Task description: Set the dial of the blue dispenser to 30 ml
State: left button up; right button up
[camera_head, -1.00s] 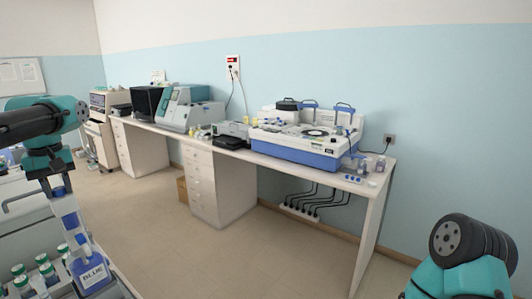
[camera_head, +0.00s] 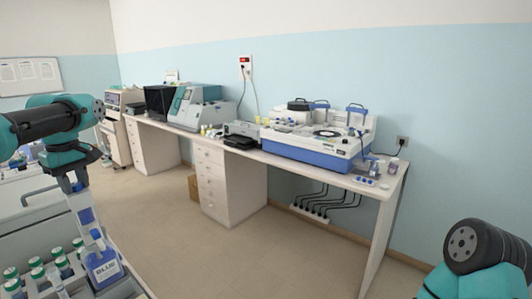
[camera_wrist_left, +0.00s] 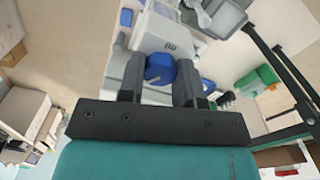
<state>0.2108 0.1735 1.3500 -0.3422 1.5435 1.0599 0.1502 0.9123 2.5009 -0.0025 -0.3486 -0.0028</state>
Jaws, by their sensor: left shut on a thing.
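The blue dispenser (camera_head: 104,268), a bottle with a "BLUE" label, stands at the lower left of the head view, near the green-capped tubes. My left gripper (camera_head: 95,234) reaches down to its top from above. In the left wrist view a blue round part (camera_wrist_left: 160,66), apparently the dial, sits between the two dark fingers of my left gripper (camera_wrist_left: 160,77), which is shut on it. The dial's scale and setting cannot be read in either view. My right gripper is out of view; only part of my right arm shows at the lower right.
Several green-capped tubes (camera_head: 38,266) stand close to the left of the dispenser. A long white bench (camera_head: 290,163) along the wall carries a blue and white machine (camera_head: 310,152) and other devices. The floor (camera_head: 235,255) between is clear.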

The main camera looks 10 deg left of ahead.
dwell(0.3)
pick_arm(q)
jog(key=shift+n, duration=1.5)
jog(key=shift+n, duration=1.5)
jog(key=o, duration=0.5)
